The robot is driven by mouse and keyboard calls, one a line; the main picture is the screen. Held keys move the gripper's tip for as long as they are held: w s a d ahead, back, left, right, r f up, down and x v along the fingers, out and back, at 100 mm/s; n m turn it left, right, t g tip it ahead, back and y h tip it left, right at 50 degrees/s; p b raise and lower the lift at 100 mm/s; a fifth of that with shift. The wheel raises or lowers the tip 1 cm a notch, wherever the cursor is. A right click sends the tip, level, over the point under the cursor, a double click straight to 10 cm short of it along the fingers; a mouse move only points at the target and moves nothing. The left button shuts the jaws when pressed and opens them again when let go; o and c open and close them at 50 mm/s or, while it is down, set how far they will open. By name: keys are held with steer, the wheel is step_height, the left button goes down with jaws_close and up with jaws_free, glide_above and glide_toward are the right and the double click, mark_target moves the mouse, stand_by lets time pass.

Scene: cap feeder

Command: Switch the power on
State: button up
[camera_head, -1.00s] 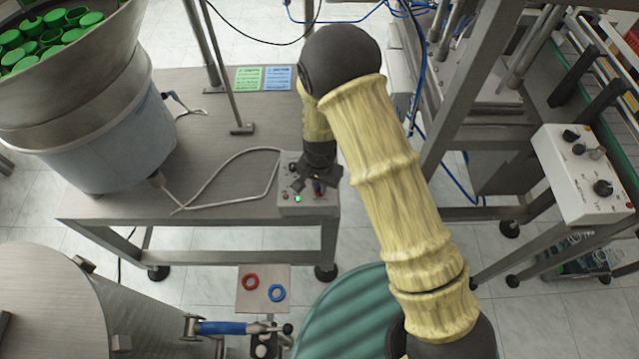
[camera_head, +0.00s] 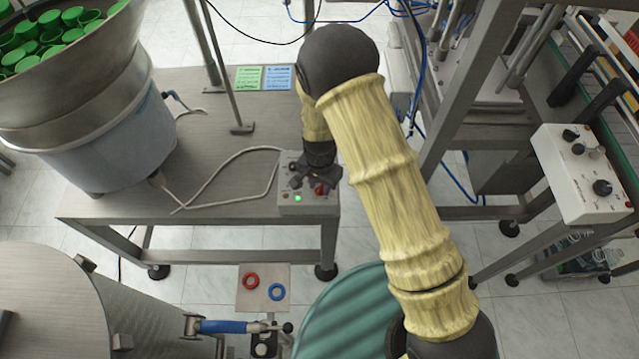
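A small grey control box (camera_head: 309,209) sits at the right front corner of the steel table. A green light (camera_head: 297,198) on it is lit. A red knob or switch (camera_head: 320,190) shows at its right side. My gripper (camera_head: 316,181) is over the top of the box, pointing down, right by the red part. Its dark fingers hide much of the panel, and I cannot tell whether they touch the red part or how far apart they are.
The feeder bowl (camera_head: 75,95) with green caps (camera_head: 45,30) stands left on the table (camera_head: 215,140). A white cable runs to the box. Another control box (camera_head: 582,175) is on the frame at right. A blue-handled valve (camera_head: 222,327) is below.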

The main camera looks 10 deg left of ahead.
mark_target(320, 188)
steer(key=shift+r, duration=0.1)
step_height(320, 188, up, 17)
steer(key=shift+b, duration=0.45)
steer(key=shift+r, duration=0.1)
stand_by(0.5)
steer(key=s+d+r+n+t, duration=0.1)
steer(key=s+d+r, duration=0.1)
steer(key=d, duration=0.6)
steer(key=s+d+r+n, duration=0.1)
steer(key=s+d+r, duration=0.1)
steer(key=d, duration=0.7)
steer(key=s+d+r+n+t, duration=0.1)
steer(key=s+d, duration=0.3)
steer(key=d, duration=0.5)
steer(key=shift+r+t, duration=0.3)
steer(key=shift+r, duration=0.2)
